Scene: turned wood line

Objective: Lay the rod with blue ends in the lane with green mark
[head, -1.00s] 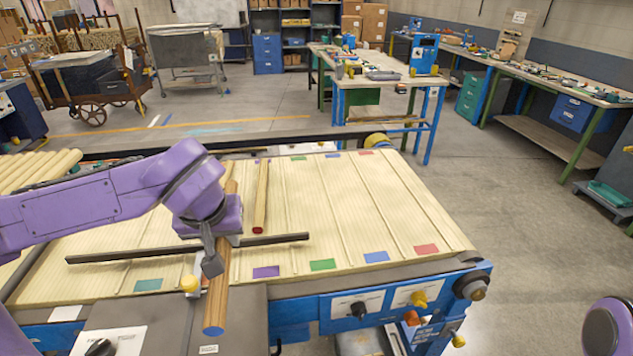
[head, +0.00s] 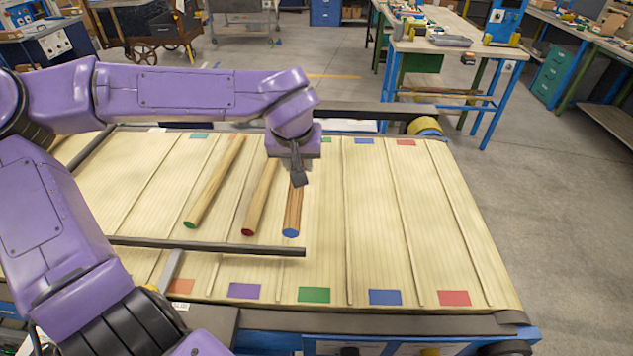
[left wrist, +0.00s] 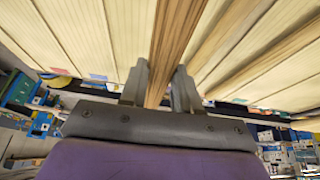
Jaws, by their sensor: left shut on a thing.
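My left gripper (head: 299,178) is shut on the rod with blue ends (head: 293,214), a striped brown rod. It points lengthwise along the lanes, its blue near end toward me. In the left wrist view this rod (left wrist: 173,40) runs between the two fingers (left wrist: 160,82). In the head view the rod shows over the left side of the lane with the green mark (head: 314,295), close to the purple-marked lane. I cannot tell whether it touches the bed. My gripper and forearm hide its far part. My right gripper is out of view.
A red-ended rod (head: 258,205) and a green-ended rod (head: 212,185) lie to the left. A dark bar (head: 205,246) crosses the bed in front of the rods, ending near the green lane's left side. The blue-marked (head: 385,297) and red-marked (head: 454,298) lanes are empty.

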